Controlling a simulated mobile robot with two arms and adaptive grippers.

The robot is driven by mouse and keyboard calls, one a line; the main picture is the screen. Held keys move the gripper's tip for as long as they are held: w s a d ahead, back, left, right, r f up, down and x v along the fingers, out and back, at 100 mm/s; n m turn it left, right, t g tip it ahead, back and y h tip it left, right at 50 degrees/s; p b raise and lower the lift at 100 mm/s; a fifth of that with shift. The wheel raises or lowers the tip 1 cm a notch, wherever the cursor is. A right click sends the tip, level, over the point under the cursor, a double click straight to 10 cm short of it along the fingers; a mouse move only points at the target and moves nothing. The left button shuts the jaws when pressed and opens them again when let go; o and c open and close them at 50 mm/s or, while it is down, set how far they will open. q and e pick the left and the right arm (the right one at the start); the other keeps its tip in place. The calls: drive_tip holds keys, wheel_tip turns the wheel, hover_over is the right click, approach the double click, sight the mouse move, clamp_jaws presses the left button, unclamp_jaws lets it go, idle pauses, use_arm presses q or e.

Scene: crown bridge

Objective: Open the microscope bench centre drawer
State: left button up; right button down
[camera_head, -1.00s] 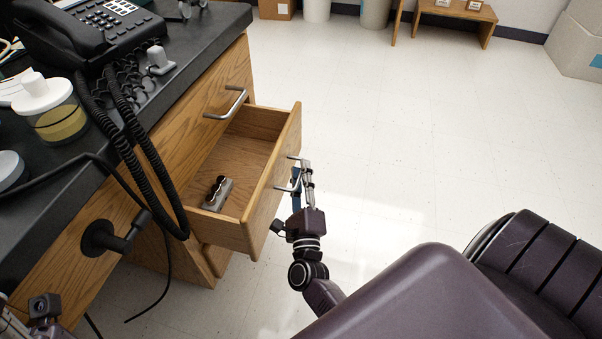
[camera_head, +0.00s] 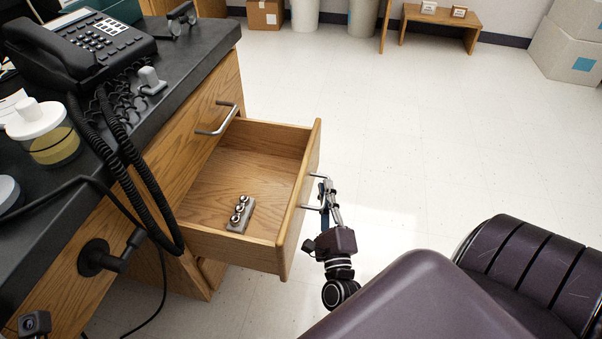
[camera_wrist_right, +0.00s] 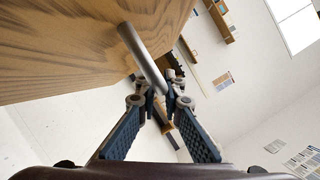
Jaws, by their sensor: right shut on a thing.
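The wooden centre drawer (camera_head: 262,165) stands pulled well out from the black-topped bench (camera_head: 205,45). A small grey block with several round metal tops (camera_head: 240,213) lies inside it. My right gripper (camera_head: 325,192) is at the drawer's front, shut on its metal bar handle (camera_head: 312,207). In the right wrist view the handle (camera_wrist_right: 140,52) runs between the fingertips (camera_wrist_right: 160,98), beside the wooden drawer front (camera_wrist_right: 70,45). Part of my left arm (camera_head: 35,322) shows at the lower left, but its fingers are not seen.
Another drawer handle (camera_head: 217,118) sits on the bench front behind the open drawer. A black telephone (camera_head: 80,45), its coiled cord hanging over the edge, and a lidded jar (camera_head: 42,132) stand on the bench top. The pale floor (camera_head: 420,130) right of the drawer is clear.

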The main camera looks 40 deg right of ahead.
drive_tip(key=s+d, duration=0.2)
drive_tip(key=s, duration=0.1)
drive_tip(key=shift+d, duration=0.25)
drive_tip(key=c, duration=2.1)
unclamp_jaws()
drive_tip(key=v, duration=1.2)
